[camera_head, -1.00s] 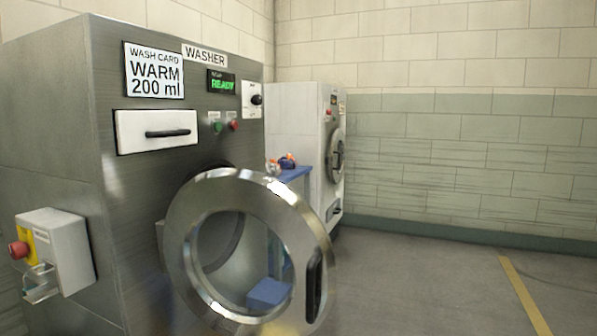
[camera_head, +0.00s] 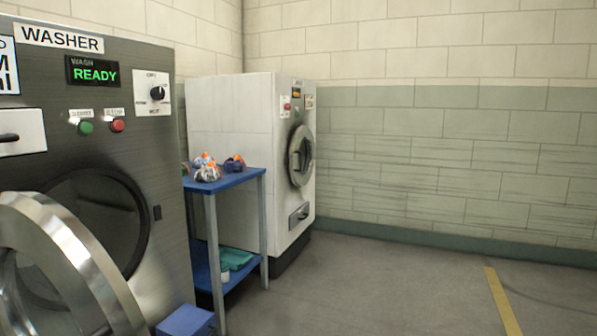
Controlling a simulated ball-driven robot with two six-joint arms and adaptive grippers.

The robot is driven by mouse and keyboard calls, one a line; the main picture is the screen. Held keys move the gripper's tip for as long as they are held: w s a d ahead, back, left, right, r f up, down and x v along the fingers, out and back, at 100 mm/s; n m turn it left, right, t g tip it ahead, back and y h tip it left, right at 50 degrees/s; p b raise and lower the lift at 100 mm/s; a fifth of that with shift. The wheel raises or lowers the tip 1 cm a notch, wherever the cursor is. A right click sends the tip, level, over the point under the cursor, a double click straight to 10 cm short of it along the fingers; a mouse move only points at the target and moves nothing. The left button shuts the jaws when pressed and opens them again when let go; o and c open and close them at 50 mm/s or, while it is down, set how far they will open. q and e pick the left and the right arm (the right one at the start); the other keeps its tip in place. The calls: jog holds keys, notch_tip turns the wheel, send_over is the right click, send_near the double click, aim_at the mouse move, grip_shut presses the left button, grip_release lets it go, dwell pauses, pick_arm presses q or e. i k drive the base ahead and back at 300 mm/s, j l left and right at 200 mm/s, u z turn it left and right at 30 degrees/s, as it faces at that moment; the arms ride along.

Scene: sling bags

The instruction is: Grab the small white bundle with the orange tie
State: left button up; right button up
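Several small bundles with orange ties stand on the top of a blue table (camera_head: 232,179) between the two machines. A whitish-grey bundle with an orange tie (camera_head: 208,173) sits near the table's left front. A dark blue bundle with orange (camera_head: 235,164) sits to its right. More orange shows behind the whitish bundle, but those pieces overlap and are too small to tell apart. Neither of my grippers is in view.
The washer (camera_head: 160,200) stands at left with its round door (camera_head: 95,270) swung open toward me. A blue box (camera_head: 186,321) lies on the floor by the table. A white machine (camera_head: 260,135) stands behind the table. The floor (camera_head: 390,290) at right is clear.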

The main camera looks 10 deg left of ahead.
aim_at(208, 173)
jog(key=i+l+z, duration=0.25)
jog(key=i, duration=0.15)
jog(key=i+l+z, duration=0.3)
jog(key=i, duration=0.15)
jog(key=i+j+u, duration=0.1)
jog(key=i+u, duration=0.6)
jog(key=i+l+u, duration=0.15)
jog(key=i+u, duration=0.25)
